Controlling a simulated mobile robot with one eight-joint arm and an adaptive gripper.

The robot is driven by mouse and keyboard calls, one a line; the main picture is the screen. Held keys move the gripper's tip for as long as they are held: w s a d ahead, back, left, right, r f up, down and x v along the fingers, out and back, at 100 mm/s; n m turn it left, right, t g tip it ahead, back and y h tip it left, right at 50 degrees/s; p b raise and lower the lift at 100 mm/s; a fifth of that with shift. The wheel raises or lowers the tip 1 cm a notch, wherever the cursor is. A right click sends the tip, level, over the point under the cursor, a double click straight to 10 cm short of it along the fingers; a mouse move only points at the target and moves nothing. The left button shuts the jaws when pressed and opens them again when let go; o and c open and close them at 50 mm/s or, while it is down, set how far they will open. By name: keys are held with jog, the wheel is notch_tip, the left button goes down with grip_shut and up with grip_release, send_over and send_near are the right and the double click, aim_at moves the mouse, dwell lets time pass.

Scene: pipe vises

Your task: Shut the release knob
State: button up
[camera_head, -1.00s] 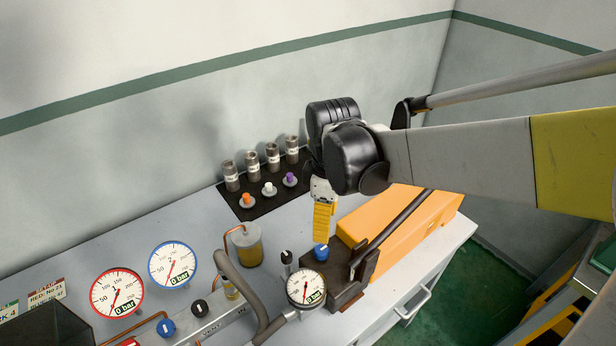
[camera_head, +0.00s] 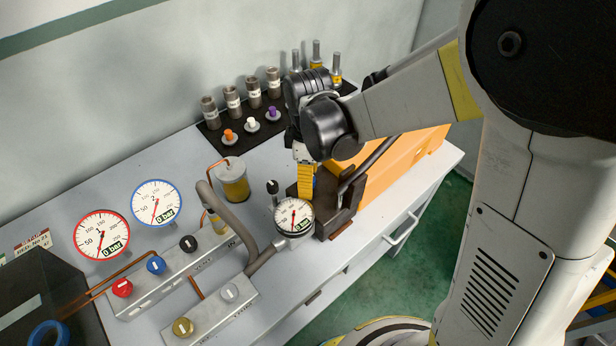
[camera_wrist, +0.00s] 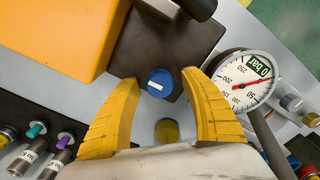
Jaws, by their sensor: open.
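The release knob appears to be the small blue knob (camera_wrist: 160,83) with a white mark, on the dark end block (camera_wrist: 150,45) of the orange pump (camera_wrist: 55,35). In the wrist view it sits between the tips of my gripper's yellow fingers. The fingers are open, one on each side, with a gap visible around the knob; I cannot tell whether either touches it. In the head view my gripper (camera_head: 306,190) points down over the pump's end block, and its fingers hide the knob. The orange pump body (camera_head: 405,150) also shows there.
A pressure gauge (camera_head: 294,216) stands close beside the end block. The pump's dark lever (camera_head: 368,165) runs alongside. A yellow-filled reservoir (camera_head: 233,182), a black-handled valve (camera_head: 272,187) and a manifold with knobs (camera_head: 170,268) are left. Labelled cylinders (camera_head: 253,95) stand on a black mat behind.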

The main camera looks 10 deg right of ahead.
grip_shut()
jog(key=m, duration=0.4)
jog(key=shift+m, duration=0.4)
jog(key=m, duration=0.4)
jog(key=shift+m, duration=0.3)
jog(key=m, duration=0.4)
jog(key=shift+m+b, duration=0.3)
jog(key=shift+b, duration=0.05)
jog(key=shift+m, duration=1.9)
